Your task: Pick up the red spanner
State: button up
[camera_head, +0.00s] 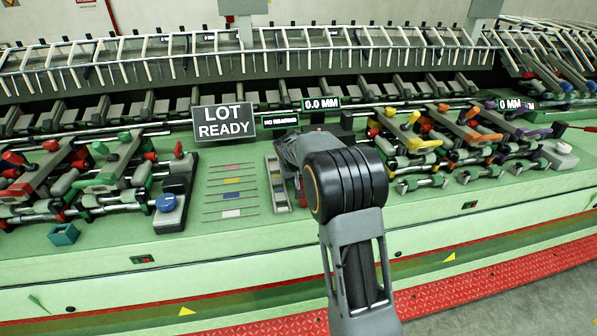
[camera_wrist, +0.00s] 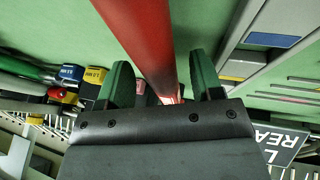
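A long red bar, which looks like the red spanner (camera_wrist: 138,35), runs from the top of the wrist view down to between my gripper's fingers. Its shape is cut off by the frame's top edge. My gripper (camera_wrist: 163,75) has two dark green fingers, set apart on either side of the red bar, with a narrow gap seeming to show on each side. In the head view my arm hides the gripper and nearly all of the spanner, above the green bench left of the arm.
A grey tray (camera_head: 277,184) lies just left of my arm, beside a rack of coloured strips (camera_head: 232,191). A "LOT READY" sign (camera_head: 224,121) stands behind. Clamps with coloured parts (camera_head: 412,142) crowd the right; more crowd the left. The bench's front strip is mostly clear.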

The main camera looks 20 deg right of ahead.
grip_shut()
jog(key=shift+r, duration=0.1)
dwell(0.5)
